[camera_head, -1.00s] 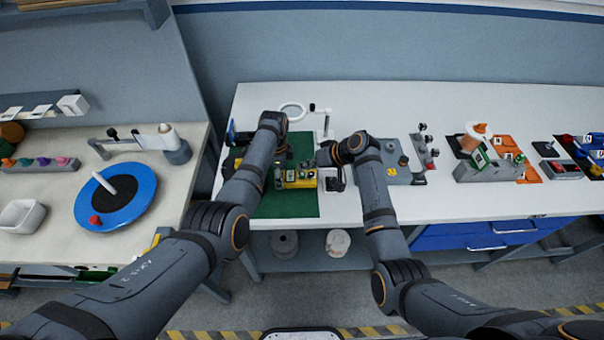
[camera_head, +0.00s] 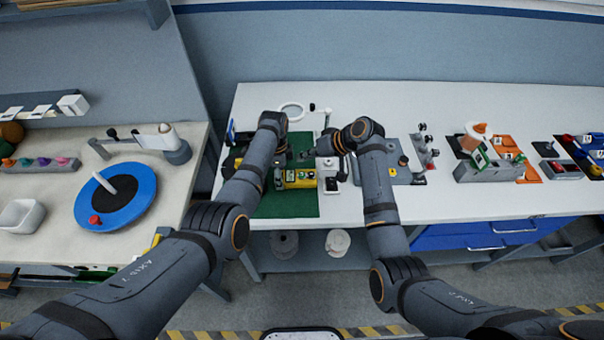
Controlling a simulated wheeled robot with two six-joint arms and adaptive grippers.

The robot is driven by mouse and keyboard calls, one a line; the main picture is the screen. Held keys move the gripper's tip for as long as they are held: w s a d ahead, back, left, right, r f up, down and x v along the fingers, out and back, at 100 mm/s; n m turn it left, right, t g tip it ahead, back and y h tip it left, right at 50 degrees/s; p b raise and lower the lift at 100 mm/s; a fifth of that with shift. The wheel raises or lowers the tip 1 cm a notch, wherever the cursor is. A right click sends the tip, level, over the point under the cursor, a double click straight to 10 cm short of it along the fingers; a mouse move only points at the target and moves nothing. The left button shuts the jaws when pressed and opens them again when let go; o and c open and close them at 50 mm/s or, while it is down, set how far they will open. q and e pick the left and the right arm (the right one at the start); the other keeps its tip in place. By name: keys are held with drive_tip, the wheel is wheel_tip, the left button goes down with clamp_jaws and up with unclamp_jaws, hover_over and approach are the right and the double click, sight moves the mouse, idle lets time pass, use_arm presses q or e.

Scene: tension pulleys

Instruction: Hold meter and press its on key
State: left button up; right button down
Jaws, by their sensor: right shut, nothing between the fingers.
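The yellow and dark meter (camera_head: 299,179) sits on the green mat (camera_head: 288,206), just right of my left forearm. It is small, and its on key cannot be made out. My left arm reaches over the mat from the left. Its gripper is largely hidden by the arm and the clutter near the meter, so its hold cannot be judged. My right gripper (camera_head: 325,146) points left, shut and empty, above and to the right of the meter, apart from it.
A small white and dark device (camera_head: 328,166) stands right of the meter. A ring magnifier (camera_head: 292,111) stands behind. A grey plate (camera_head: 403,165) with a yellow knob lies right of my right arm. The white table (camera_head: 490,205) is clear along its front right.

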use_arm(q)
drive_tip(key=o, duration=1.5)
